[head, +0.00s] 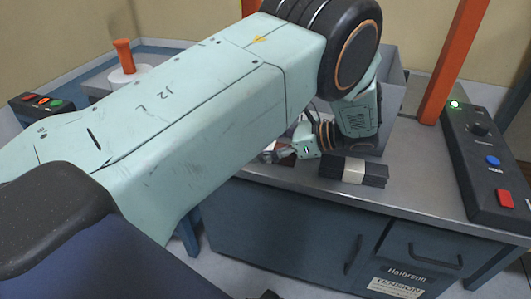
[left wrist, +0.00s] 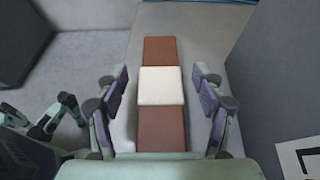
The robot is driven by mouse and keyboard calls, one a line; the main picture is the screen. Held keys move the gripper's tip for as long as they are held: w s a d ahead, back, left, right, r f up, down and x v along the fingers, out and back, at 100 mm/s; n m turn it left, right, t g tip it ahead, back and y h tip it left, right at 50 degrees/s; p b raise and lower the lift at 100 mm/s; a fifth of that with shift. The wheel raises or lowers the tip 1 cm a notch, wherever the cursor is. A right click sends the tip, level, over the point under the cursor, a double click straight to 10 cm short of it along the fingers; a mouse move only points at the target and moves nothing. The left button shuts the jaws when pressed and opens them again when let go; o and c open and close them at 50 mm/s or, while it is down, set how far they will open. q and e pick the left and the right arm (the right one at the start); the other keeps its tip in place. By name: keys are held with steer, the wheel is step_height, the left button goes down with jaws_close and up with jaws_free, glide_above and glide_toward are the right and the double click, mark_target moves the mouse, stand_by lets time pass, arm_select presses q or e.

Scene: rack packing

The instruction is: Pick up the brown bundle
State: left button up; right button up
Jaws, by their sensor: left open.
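The brown bundle (left wrist: 160,127) lies on the grey worktop in the left wrist view, two reddish-brown ends with a cream band round its middle. My left gripper (left wrist: 161,88) is open, with one finger on each side of the bundle and visible gaps to both sides. In the head view my left gripper (head: 281,154) is low over the worktop, and only a small brown part of the bundle (head: 288,161) shows beside it. My left arm hides much of the area. My right gripper is not in view.
A black bundle with a white band (head: 354,171) lies just right of the gripper. A grey bin (head: 394,95) stands behind my arm. A control box (head: 484,160) sits at the right, near an orange post (head: 452,62). A button box (head: 43,104) is at the left.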

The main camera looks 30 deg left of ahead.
arm_select(q)
steer(key=c, duration=1.4)
steer(key=shift+r, duration=0.1)
